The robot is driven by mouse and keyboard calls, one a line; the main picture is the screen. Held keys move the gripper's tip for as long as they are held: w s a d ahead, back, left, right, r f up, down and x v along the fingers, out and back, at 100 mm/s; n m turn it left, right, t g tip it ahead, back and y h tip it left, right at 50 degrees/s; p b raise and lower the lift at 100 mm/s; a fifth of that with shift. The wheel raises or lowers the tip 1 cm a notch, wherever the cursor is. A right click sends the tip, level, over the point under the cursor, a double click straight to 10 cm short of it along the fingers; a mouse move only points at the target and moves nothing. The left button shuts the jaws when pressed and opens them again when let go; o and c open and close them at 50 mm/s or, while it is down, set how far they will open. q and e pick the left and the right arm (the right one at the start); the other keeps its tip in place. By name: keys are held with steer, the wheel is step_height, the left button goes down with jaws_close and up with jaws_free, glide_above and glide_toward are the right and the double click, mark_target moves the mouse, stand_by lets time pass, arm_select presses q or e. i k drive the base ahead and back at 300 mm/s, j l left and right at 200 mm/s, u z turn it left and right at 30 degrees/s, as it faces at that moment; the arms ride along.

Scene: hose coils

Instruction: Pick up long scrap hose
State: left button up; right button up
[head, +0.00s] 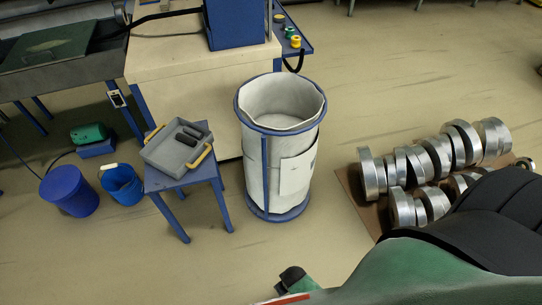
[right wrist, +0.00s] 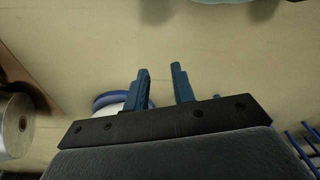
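A grey tray (head: 160,157) with yellow handles sits on a small blue stool (head: 185,179). Dark cylindrical pieces (head: 184,146) lie in it, close together; they look like hose scraps, and which one is longest is hard to tell. My right gripper (right wrist: 160,70) is open in the right wrist view, its two blue fingers apart with only floor between them. It is away from the tray, which I cannot make out in that view. My left gripper is not in view.
A tall white-lined bin (head: 282,190) with blue rims stands right of the stool. Blue buckets (head: 122,184) stand to its left. Silvery coils (head: 412,166) lie on a brown sheet at right. A workbench (head: 185,72) stands behind. Floor in front of the stool is clear.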

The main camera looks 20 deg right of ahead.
mark_target(178, 137)
steer(key=j+z, duration=0.25)
steer(key=z, duration=0.2)
steer(key=k+j+z, duration=0.1)
steer(key=z, duration=0.35)
steer(key=k+j+z, duration=0.1)
steer(key=j+z, duration=0.2)
steer(key=z, duration=0.15)
